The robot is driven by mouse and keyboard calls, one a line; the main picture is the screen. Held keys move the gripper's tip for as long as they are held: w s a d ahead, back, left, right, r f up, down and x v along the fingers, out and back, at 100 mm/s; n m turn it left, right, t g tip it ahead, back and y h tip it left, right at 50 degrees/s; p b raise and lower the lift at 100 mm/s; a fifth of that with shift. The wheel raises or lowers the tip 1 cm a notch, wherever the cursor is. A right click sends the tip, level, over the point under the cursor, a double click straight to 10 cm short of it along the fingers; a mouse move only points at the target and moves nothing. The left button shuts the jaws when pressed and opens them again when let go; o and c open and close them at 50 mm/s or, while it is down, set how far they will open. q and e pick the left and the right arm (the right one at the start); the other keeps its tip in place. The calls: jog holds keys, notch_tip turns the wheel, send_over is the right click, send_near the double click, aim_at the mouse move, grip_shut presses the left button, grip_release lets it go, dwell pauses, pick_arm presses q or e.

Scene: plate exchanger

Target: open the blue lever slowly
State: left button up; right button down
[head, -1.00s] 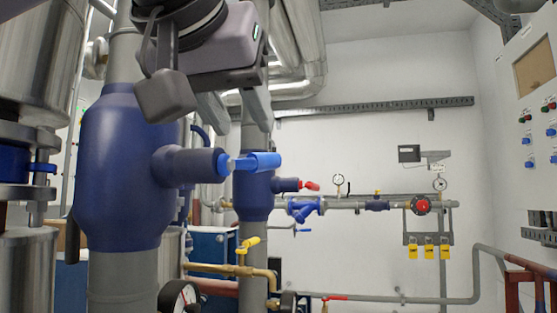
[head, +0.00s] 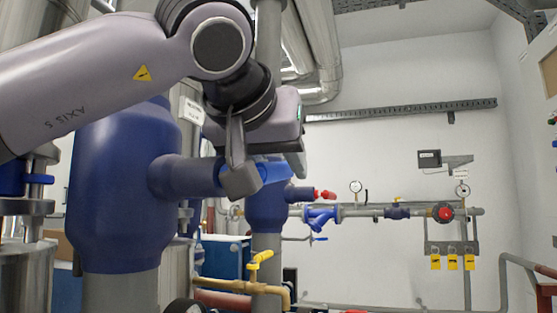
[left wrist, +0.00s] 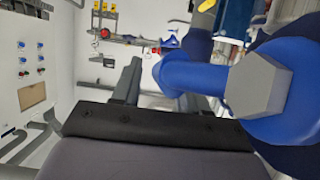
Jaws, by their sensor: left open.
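The blue lever (head: 272,170) sits on a stub at the right side of a large dark blue valve body (head: 122,190). In the head view its near end is partly hidden by a finger of my left gripper (head: 268,168). In the left wrist view the lever (left wrist: 195,77) points left from a grey hex bolt (left wrist: 258,86). My left gripper (left wrist: 160,88) is open, with its fingers close around or beside the lever. I cannot tell whether they touch it. The lever overlaps one finger in the wrist view. My right gripper is in neither view.
A second blue valve body (head: 266,208) with a red handle (head: 325,194) stands behind. A yellow-handled valve (head: 260,260) is below. Steel vessels (head: 25,260) stand at the left. A control panel shows in the wrist view (left wrist: 30,85). The space right of the lever looks free.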

pick_arm(q)
grip_shut()
jog(key=shift+r+t+b, duration=0.25)
jog(key=shift+t+b, duration=0.15)
jog(key=shift+b, duration=0.05)
jog(key=shift+s+r+t, duration=0.15)
jog(key=shift+r+t, duration=0.15)
jog(key=shift+a+r, duration=0.1)
jog(key=shift+r, duration=0.15)
grip_release()
jog(key=shift+s, duration=0.1)
